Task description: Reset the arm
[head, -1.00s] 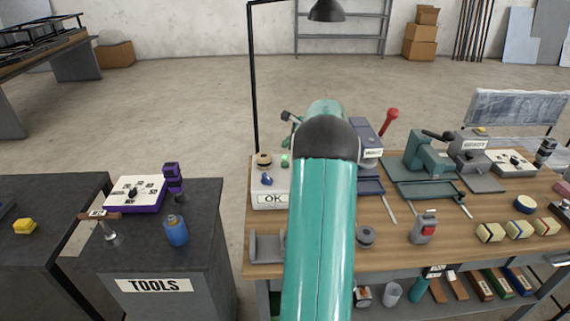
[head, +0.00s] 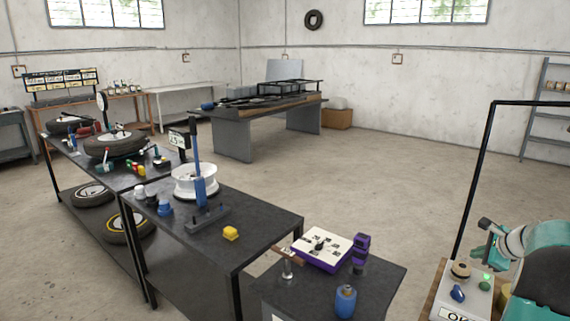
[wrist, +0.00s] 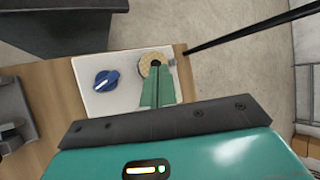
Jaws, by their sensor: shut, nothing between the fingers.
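My teal arm (head: 535,250) shows at the right edge of the head view, raised at the workbench. My gripper (head: 480,253) points down behind the white box marked OK (head: 450,300). In the wrist view my gripper (wrist: 157,90) has its two green fingers together, with nothing between them. The tips overlap a tan round button (wrist: 149,62) on the white box (wrist: 125,100) in that view; I cannot tell whether they touch it. A blue knob (wrist: 107,80) sits on the box beside the fingers.
The dark tools cabinet (head: 385,275) holds a white and purple box (head: 322,248) and a blue bottle (head: 345,302). A wheel bench (head: 265,220) is at left. Open floor (head: 400,180) lies behind.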

